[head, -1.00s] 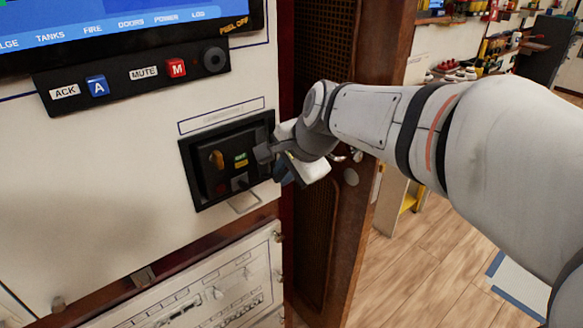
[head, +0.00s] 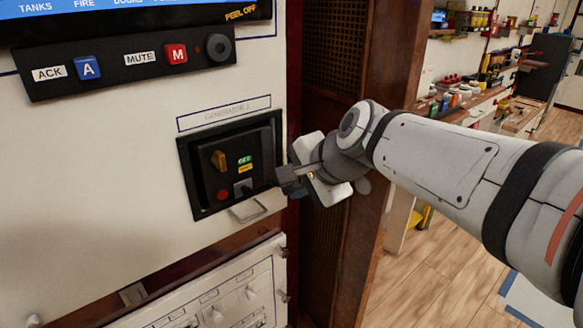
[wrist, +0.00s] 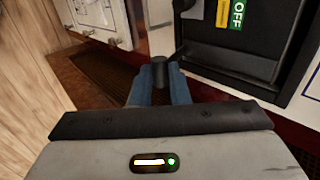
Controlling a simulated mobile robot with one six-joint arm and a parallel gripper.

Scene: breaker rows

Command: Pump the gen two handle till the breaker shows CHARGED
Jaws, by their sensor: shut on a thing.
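The generator breaker (head: 231,165) is a black unit set in the pale panel. Its face has an orange knob, a red button and a grey part. A green label reads OFF in the wrist view (wrist: 237,14); the yellow label beside it is cut off and I cannot read its charge state. My gripper (wrist: 160,92) is at the breaker's right side, also seen in the head view (head: 284,180). Its blue fingers are shut on the dark round grip of the handle (wrist: 161,70). A thin dark arm runs from the grip toward the breaker; its far end is unclear.
A wooden cabinet side with a mesh panel (head: 328,120) stands close to the right of the breaker. A metal loop (head: 248,212) sticks out below it. Above are the ACK and MUTE buttons (head: 130,64); below is another white panel (head: 225,300). Open floor lies right.

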